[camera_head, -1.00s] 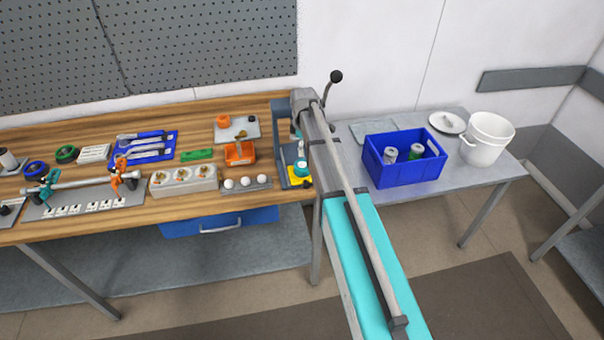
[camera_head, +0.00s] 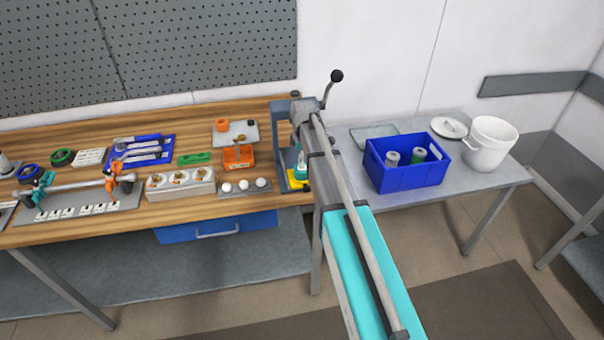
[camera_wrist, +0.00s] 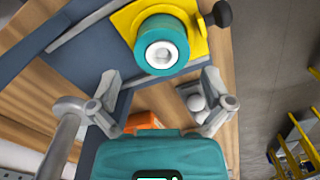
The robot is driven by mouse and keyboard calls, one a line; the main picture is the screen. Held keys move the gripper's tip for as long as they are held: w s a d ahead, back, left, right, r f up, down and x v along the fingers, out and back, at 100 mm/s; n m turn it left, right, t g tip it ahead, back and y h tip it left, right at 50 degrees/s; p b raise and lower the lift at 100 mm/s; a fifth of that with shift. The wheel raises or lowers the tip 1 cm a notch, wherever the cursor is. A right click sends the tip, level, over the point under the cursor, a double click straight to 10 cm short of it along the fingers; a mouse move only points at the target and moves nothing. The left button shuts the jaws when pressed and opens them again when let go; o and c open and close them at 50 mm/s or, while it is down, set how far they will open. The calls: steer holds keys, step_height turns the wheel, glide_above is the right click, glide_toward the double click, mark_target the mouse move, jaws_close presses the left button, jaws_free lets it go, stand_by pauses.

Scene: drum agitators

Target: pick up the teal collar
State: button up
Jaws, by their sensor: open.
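The teal collar (camera_head: 301,170) is a short cylinder standing on a yellow base in a blue-grey press frame at the bench's right end. The wrist view shows the collar (camera_wrist: 160,42) from its end, with a pale round centre. My gripper (camera_wrist: 162,80) is open and empty there, its two fingers spread below the collar in the picture. The collar is not between the fingertips. In the head view my arm runs toward the press, and I cannot make out the gripper's fingers.
The press frame (camera_head: 281,150) stands close around the collar, with a black-knobbed lever (camera_head: 336,76) above. White balls (camera_head: 243,185) and an orange holder (camera_head: 238,156) lie left of it. A blue crate (camera_head: 407,178) and white bucket (camera_head: 489,145) stand on the right table.

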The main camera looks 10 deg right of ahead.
mark_target(302, 170)
steer(key=shift+f, duration=0.15)
steer(key=shift+a+f+b, duration=0.2)
steer(key=shift+f+b, duration=2.3)
steer(key=shift+b, duration=0.15)
steer(key=c, duration=1.1)
steer(key=shift+o, duration=0.2)
steer(key=shift+r, duration=0.1)
step_height(302, 170, up, 3)
steer(key=p, duration=0.3)
steer(key=shift+r, duration=0.1)
steer(key=s+r+p, duration=0.9)
steer(key=s+p, duration=0.1)
steer(key=s, duration=0.4)
steer(key=shift+r, duration=0.35)
